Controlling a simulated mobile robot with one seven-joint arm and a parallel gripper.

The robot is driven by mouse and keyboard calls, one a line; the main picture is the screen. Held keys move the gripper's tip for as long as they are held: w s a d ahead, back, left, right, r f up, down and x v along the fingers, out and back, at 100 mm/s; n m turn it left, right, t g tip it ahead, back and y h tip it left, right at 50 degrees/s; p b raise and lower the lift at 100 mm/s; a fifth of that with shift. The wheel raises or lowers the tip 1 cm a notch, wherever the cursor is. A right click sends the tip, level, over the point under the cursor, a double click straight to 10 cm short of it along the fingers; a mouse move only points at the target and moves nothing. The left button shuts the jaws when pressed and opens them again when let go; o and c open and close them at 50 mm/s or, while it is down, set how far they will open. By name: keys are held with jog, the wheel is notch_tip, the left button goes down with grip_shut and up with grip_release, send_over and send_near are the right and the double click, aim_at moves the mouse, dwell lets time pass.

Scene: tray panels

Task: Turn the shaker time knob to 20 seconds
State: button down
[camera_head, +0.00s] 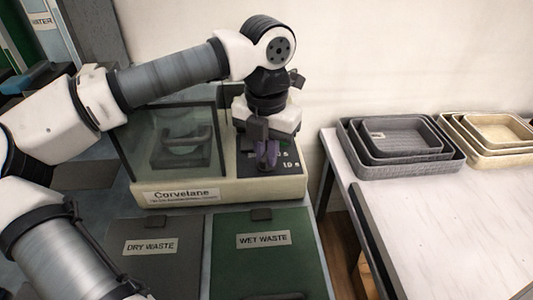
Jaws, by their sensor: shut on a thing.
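The shaker is a cream box labelled "Corvelane" (183,194) with a glass-sided chamber on its left and a dark control panel (291,180) on its right. My gripper (267,157) points down over this panel from above. It is shut on a purple knob (267,153) on the panel. White dial marks show to the right of the knob, one reading about "10 s" and one above it partly hidden. My gripper hides much of the dial, and I cannot tell where the knob points.
Two lidded bins, "DRY WASTE" (151,265) and "WET WASTE" (263,262), stand in front of the shaker. A pale table (440,225) at right holds nested grey trays (402,165) and cream trays (497,150). A wall is behind.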

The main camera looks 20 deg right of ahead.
jog(key=shift+m, duration=0.3)
jog(key=c, duration=1.4)
grip_release()
jog(key=shift+c, duration=0.2)
notch_tip(320, 180, up, 14)
jog(key=shift+s+f, duration=0.1)
jog(key=shift+f, duration=0.05)
